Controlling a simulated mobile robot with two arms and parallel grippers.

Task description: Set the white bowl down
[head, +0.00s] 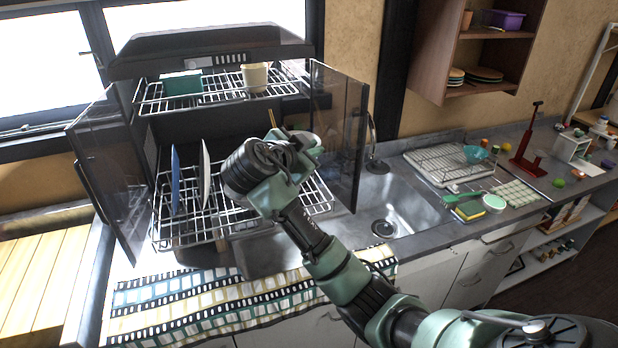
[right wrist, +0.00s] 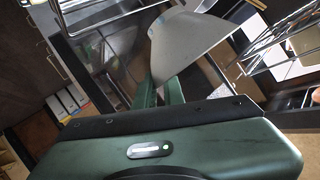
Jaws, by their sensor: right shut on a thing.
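My right gripper (head: 300,150) reaches in over the right part of the lower wire rack (head: 180,238) of the open dish cabinet. It is shut on the white bowl, which shows in the right wrist view (right wrist: 190,45) as a pale curved shape with its edge between the two fingers (right wrist: 160,92). In the head view the gripper hides most of the bowl. I cannot tell whether the bowl touches the rack. My left gripper is not in view.
A blue plate (head: 175,180) and a white plate (head: 205,172) stand upright in the lower rack, left of my gripper. The upper rack (head: 222,92) holds a green box (head: 181,84) and a cream cup (head: 255,77). Glass doors (head: 345,125) flank the cabinet. A sink (head: 398,205) lies right.

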